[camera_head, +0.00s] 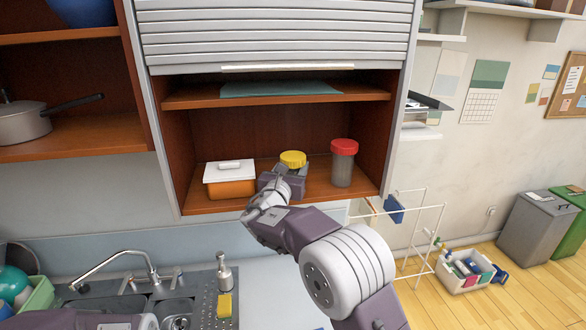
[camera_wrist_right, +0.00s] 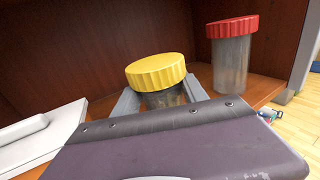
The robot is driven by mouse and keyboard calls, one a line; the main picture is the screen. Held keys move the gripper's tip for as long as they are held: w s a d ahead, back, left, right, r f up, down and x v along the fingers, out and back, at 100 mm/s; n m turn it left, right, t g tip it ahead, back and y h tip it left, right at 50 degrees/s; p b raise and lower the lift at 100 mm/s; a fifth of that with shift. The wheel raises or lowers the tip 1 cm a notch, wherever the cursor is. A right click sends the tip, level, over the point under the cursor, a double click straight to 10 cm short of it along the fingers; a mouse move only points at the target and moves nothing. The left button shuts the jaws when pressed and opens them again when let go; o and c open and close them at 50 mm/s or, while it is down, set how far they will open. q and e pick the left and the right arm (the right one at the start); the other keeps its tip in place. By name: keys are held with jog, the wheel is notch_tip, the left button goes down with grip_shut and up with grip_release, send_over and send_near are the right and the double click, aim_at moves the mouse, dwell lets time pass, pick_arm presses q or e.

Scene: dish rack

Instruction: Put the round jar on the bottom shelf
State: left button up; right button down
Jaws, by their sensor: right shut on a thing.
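A round jar with a ribbed yellow lid (camera_head: 293,158) is in the middle of the bottom shelf (camera_head: 316,191) of the open cabinet. My right gripper (camera_head: 291,171) is shut on this jar. In the right wrist view, the yellow-lidded jar (camera_wrist_right: 157,74) stands between the two grey fingers, close to upright. The gripper hides its base, so I cannot tell whether it touches the shelf. My left gripper is out of view; only part of my left arm shows at the bottom left.
An orange container with a white lid (camera_head: 230,179) sits left of the jar. A taller red-lidded jar (camera_head: 343,163) stands to its right. An upper shelf (camera_head: 180,101) holds a flat teal item, under a raised roller shutter (camera_head: 275,35). The sink and tap (camera_head: 125,262) are below left.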

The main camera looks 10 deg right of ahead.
jog(key=shift+w+d+f, duration=0.25)
jog(key=shift+w, duration=0.25)
jog(key=shift+w+f, duration=0.15)
jog(key=shift+f, duration=0.05)
jog(key=shift+f+b, duration=0.2)
jog(key=shift+b, duration=0.3)
jog(key=shift+s+a+f+b, duration=0.15)
jog(key=shift+s+f+b, duration=0.05)
jog(key=shift+s+b, duration=0.25)
jog(key=shift+w+f, duration=0.1)
jog(key=shift+w, duration=0.15)
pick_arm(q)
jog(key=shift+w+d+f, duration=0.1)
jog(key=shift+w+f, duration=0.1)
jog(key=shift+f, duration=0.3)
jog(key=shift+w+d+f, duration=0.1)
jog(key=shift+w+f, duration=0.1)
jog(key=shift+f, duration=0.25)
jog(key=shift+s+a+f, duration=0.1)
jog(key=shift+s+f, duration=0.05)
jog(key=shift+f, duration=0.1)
pick_arm(e)
jog(key=shift+s+f, duration=0.15)
jog(key=c, duration=0.5)
grip_release()
